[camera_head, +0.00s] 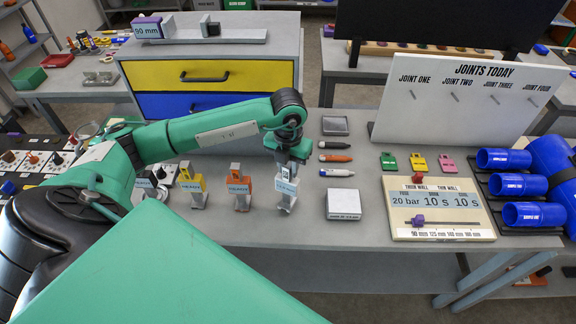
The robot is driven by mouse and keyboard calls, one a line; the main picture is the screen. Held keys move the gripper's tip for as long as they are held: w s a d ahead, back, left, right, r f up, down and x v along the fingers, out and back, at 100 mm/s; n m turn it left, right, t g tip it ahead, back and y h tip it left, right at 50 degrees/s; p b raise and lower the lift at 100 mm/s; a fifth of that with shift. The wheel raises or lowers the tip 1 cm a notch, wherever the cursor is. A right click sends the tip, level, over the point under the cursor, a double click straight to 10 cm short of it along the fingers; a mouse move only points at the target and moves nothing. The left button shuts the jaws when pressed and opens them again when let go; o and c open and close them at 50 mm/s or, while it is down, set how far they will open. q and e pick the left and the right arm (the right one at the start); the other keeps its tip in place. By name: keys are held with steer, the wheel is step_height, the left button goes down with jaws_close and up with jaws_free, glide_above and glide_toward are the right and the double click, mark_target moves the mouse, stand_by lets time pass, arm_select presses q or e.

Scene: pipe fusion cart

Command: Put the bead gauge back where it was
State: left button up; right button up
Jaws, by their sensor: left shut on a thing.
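My left gripper (287,168) points down over the middle of the grey bench. It is shut on a pale blue and silver gauge (287,190) with a small label that I cannot read. This gauge is upright at the right end of a row, beside an orange one (239,187) and a yellow one (191,186). Its lower end is at or very near the bench top; I cannot tell whether it touches. The gripper hides its top. My right gripper is not in view.
Right of the held gauge are a white block (343,204), several pens (336,158) and a grey tray (335,125). A settings board (443,213) and blue pipe pieces (535,214) stand farther right. Behind is the joints board (465,98). The front bench strip is clear.

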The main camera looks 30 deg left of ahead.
arm_select(q)
steer(key=shift+f, duration=0.7)
steer(key=o, duration=0.9)
steer(key=shift+o, duration=0.2)
steer(key=shift+r, duration=0.25)
step_height(320, 180, up, 10)
steer(key=b, duration=0.4)
steer(key=shift+r, duration=0.9)
